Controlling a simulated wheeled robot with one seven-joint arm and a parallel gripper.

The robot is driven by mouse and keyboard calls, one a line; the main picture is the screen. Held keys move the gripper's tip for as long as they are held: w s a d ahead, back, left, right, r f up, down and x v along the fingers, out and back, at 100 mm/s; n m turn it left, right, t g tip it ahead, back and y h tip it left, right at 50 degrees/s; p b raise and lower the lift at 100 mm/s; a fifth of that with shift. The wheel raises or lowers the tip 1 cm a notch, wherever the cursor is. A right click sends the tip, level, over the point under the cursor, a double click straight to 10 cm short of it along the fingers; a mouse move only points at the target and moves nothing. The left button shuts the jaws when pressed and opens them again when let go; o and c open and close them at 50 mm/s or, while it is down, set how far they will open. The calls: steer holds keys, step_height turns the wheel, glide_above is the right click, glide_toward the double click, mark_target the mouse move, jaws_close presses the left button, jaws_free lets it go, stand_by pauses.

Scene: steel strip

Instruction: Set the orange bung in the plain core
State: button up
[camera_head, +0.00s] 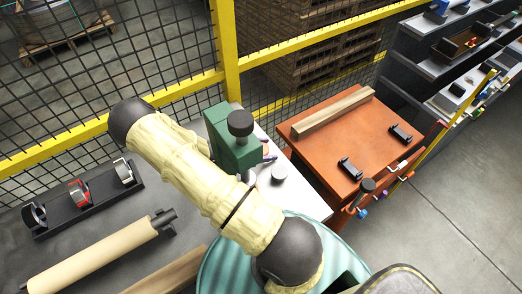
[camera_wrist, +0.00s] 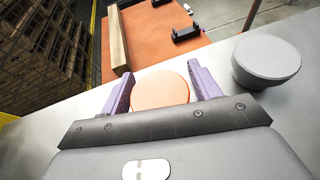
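The orange bung (camera_wrist: 160,90) shows in the wrist view as a round orange face between the two purple fingers of my gripper (camera_wrist: 163,88). The fingers lie against its left and right sides, so my gripper looks shut on it. The bung is over or on the pale worktop; I cannot tell if it touches. In the head view only a bit of purple finger (camera_head: 268,159) shows beside the green block, and the orange bung is hidden. Three ring-shaped pieces stand in a dark rack (camera_head: 84,208) at the left, one with red; I cannot tell which thing is the plain core.
A grey round plug (camera_wrist: 266,61) stands right of my gripper, also in the head view (camera_head: 278,176). A tan roll (camera_head: 92,262) lies front left. An orange table (camera_head: 335,145) holds a wooden bar.

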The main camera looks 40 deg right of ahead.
mark_target(265, 147)
steer(key=c, duration=0.6)
steer(key=shift+r+p, duration=1.95)
steer(key=shift+r, duration=0.55)
steer(key=shift+w, duration=0.1)
